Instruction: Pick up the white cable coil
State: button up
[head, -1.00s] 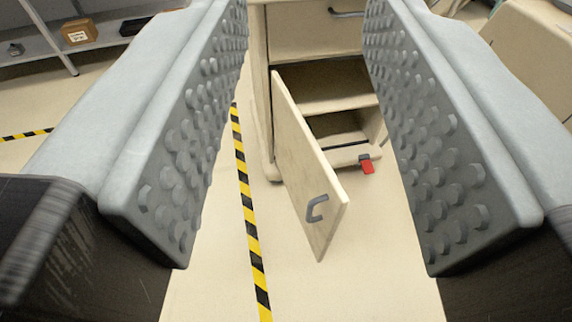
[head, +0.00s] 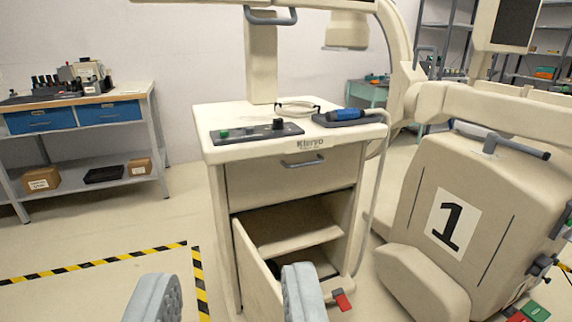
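I cannot make out a white cable coil in the head view. The cream cart (head: 228,170) stands in the middle with its lower door (head: 256,275) swung open. The shelf (head: 290,232) inside looks bare, and the dark space below it is partly hidden by the door and a finger. A pale cable (head: 376,190) hangs down the cart's right side from a blue-handled probe, not coiled. My gripper (head: 229,298) is open and empty at the bottom edge, its grey fingers apart in front of the cart.
The cart top holds a control panel (head: 257,132), glasses (head: 298,106) and the blue-handled probe (head: 346,115). A red pedal (head: 342,301) sits at its base. A large machine marked 1 (head: 450,225) stands at right. A bench (head: 85,100) with boxes is at left. Striped tape (head: 95,262) crosses the floor.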

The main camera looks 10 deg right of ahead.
aim_at(279, 107)
jog(key=i+l, duration=0.15)
jog(key=l, duration=0.2)
jog(key=i+l, duration=0.15)
jog(key=l, duration=0.2)
jog(key=i+l, duration=0.15)
jog(key=l, duration=0.2)
jog(key=i+l, duration=0.15)
jog(key=l, duration=0.25)
jog(key=i+l, duration=0.15)
jog(key=l, duration=0.2)
jog(key=i+l, duration=0.15)
jog(key=l, duration=0.2)
jog(key=i+l, duration=0.2)
jog(key=i, duration=0.3)
jog(key=i+l, duration=0.2)
jog(key=i, duration=0.25)
